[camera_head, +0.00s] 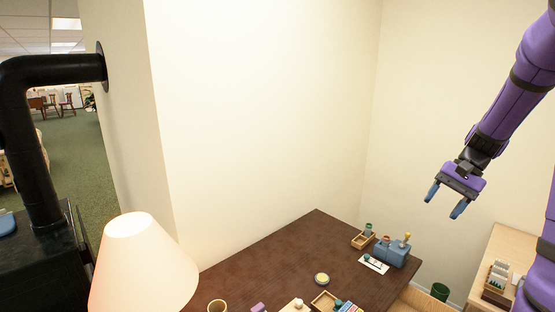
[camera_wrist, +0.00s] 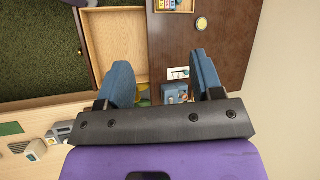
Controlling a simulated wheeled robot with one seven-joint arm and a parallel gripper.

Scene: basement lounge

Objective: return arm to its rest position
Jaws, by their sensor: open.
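My gripper (camera_head: 446,200) hangs at the right side of the head view, on my purple arm. Its two blue fingers are spread apart, with nothing between them. It is in the air, in front of the pale wall and to the right of the dark wooden desk (camera_head: 255,268). In the wrist view my gripper (camera_wrist: 163,75) also shows open, with the desk (camera_wrist: 232,45) and a blue box (camera_wrist: 174,92) well below its fingers.
On the desk are a blue box (camera_head: 390,252), a wooden tray (camera_head: 362,241), a white card (camera_head: 373,264), a round yellow-rimmed item (camera_head: 321,279) and other small things. A lamp (camera_head: 140,262) stands at left. A light wood surface (camera_head: 505,248) and a green bin (camera_head: 440,291) are at right.

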